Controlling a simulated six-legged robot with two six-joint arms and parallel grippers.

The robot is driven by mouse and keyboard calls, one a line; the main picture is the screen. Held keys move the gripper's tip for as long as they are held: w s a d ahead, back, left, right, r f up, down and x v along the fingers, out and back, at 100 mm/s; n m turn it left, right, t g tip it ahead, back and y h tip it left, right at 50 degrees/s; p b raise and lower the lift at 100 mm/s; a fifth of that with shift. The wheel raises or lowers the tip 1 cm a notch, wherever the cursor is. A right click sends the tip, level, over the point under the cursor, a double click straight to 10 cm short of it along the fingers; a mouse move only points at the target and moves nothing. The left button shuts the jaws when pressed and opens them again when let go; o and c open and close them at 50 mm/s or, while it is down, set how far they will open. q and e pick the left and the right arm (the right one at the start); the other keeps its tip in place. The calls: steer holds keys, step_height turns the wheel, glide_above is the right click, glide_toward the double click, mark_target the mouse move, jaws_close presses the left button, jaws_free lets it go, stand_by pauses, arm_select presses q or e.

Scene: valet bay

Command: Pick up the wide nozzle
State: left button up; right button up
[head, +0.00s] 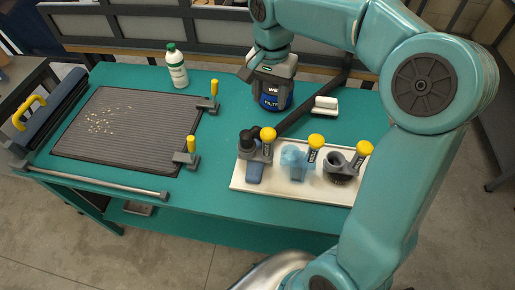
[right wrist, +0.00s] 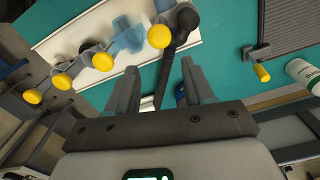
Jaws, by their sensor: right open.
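Several attachments stand on a white board (head: 240,186) on the teal table. The middle one is a pale blue, wide-bodied nozzle (head: 294,161), beside a yellow-knobbed holder; it also shows in the right wrist view (right wrist: 128,36). I cannot tell for sure that it is the wide nozzle. A flat grey-blue piece (head: 255,172) is left of it and a dark round one (head: 341,172) right of it. My right gripper (right wrist: 160,88) is open and empty, apart from the nozzles. My left gripper is not in view.
A dark wand (head: 311,106) crosses the table behind the board, beside a white piece (head: 325,105). My right arm covers the board's right end.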

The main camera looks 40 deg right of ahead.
mark_target(268, 132)
step_height(268, 132, down, 10)
steer(key=shift+a+r, duration=0.15)
steer(key=shift+s+f, duration=0.25)
steer(key=shift+f, duration=0.3)
step_height(268, 132, down, 5)
steer(key=shift+w+r+p, duration=0.15)
steer(key=shift+p, duration=0.25)
steer(key=shift+f, duration=0.25)
steer(key=c, duration=0.7)
